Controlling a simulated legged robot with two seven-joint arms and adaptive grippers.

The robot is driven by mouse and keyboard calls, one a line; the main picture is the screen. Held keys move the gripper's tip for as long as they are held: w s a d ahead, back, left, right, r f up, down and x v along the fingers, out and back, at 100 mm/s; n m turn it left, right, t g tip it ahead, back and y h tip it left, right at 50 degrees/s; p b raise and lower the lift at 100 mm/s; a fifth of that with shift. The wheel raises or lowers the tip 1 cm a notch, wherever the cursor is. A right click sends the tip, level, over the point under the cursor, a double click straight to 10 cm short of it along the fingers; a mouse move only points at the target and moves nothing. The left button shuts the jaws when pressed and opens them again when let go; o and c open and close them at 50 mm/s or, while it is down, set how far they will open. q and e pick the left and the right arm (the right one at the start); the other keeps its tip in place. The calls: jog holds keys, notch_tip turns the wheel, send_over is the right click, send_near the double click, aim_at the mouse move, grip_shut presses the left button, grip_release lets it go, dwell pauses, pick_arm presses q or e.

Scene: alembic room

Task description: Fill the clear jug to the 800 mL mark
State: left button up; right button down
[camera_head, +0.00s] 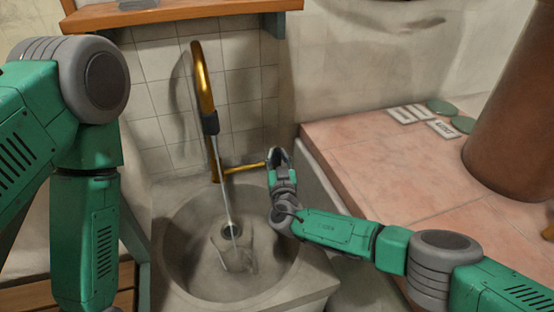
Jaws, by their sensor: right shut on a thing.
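The clear jug (240,256) stands in the round stone sink basin (180,262). It is faint against the stone, and I cannot read its marks or its water level. A brass tap (203,82) with a dark nozzle rises behind the basin. A thin pale stream of water (224,185) runs from the nozzle down to the jug. My right gripper (276,160) is shut on the end of the brass tap lever (245,168), to the right of the spout. My left arm comes down at the left edge, and its gripper is out of the picture.
A pink tiled counter (370,165) lies to the right, with small white cards (402,115) and green round pieces (441,107) at its back. A large brown cylinder (510,110) stands there. A wooden shelf (180,12) is above the tap.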

jog(key=shift+s+a+f, duration=0.15)
jog(key=shift+s+f, duration=0.05)
jog(key=shift+f, duration=0.05)
jog(key=c, duration=1.3)
grip_release()
jog(key=shift+c, duration=0.2)
jog(key=shift+r, duration=0.15)
jog(key=shift+w+r, duration=0.1)
jog(key=shift+r, duration=0.25)
notch_tip(320, 180, up, 9)
jog(key=shift+r, duration=0.1)
